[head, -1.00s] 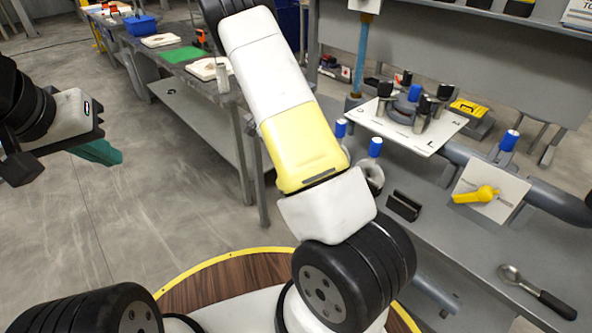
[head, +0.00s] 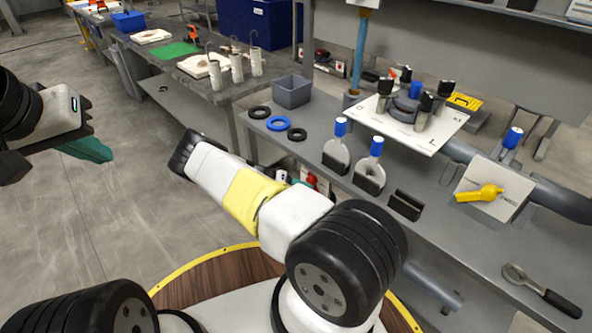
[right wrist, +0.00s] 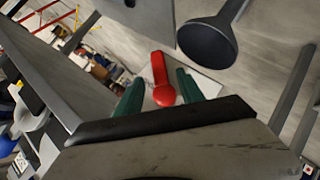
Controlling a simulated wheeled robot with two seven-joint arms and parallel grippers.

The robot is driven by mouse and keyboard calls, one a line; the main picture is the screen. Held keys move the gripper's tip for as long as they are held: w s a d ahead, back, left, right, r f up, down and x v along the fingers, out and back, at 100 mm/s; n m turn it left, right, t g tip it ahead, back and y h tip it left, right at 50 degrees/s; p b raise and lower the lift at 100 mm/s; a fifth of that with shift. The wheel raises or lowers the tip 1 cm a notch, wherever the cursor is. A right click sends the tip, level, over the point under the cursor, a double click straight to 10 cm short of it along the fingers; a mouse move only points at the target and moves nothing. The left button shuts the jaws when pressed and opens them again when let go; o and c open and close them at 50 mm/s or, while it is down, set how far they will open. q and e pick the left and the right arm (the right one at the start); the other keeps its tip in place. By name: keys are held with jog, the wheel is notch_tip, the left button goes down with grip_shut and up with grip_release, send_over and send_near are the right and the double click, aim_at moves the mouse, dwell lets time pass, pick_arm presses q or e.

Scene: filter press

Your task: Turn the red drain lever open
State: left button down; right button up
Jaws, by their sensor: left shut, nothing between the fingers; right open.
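The red drain lever (right wrist: 162,82) shows in the right wrist view, mounted on a pale plate (right wrist: 205,84). My right gripper (right wrist: 159,76) is open, with one green finger on each side of the lever in the picture. I cannot tell how far the lever lies from the fingertips or whether they touch. In the head view, a small red part (head: 311,180) shows below the bench edge, mostly hidden by my right arm. My left gripper (head: 100,152) is shut and empty over the floor at the left.
In the right wrist view, a dark funnel-like part (right wrist: 207,43) hangs close to the lever.

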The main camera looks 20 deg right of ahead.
aim_at(315, 187)
jog(key=x, duration=0.4)
jog(key=shift+s+d+f, duration=0.1)
jog(key=shift+d+f, duration=0.1)
jog(key=shift+d, duration=0.05)
jog(key=shift+c, duration=0.4)
grip_shut()
dwell(0.8)
